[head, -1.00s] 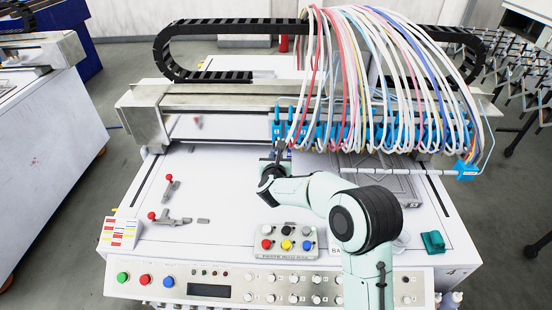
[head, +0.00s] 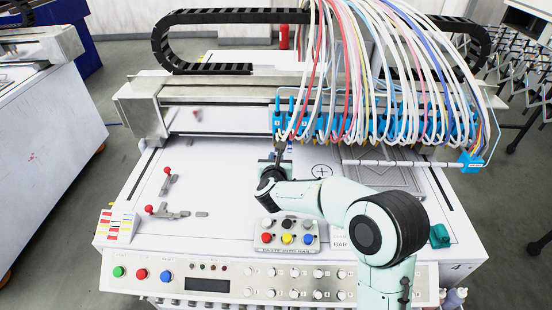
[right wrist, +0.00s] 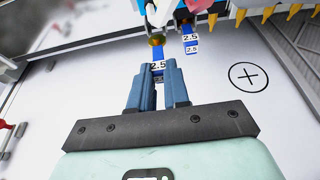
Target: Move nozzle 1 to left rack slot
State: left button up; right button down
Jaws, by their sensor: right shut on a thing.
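A row of blue nozzles with hoses (head: 400,128) hangs along the gantry; the leftmost blue nozzle (head: 277,122) is at its left end. My right gripper (head: 281,147) is just below that end. In the right wrist view my right gripper (right wrist: 157,82) is shut on a blue nozzle (right wrist: 158,66) labelled 2.5, with a brass-coloured part above it. A second blue nozzle (right wrist: 190,40), also labelled 2.5, hangs just to its right, apart from the fingers. I cannot make out which part is the left rack slot. My left gripper is not in view.
The white table (head: 225,175) is clear left of my arm, apart from red-knobbed clamps (head: 160,210). A button box (head: 288,235) stands near the front, below my forearm. A cross mark (head: 322,171) is right of my gripper. Loose hoses (head: 345,70) arch above the row.

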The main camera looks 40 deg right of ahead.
jog(key=shift+s+a+b, duration=0.7)
jog(key=shift+s+a, duration=0.1)
jog(key=shift+s, duration=0.1)
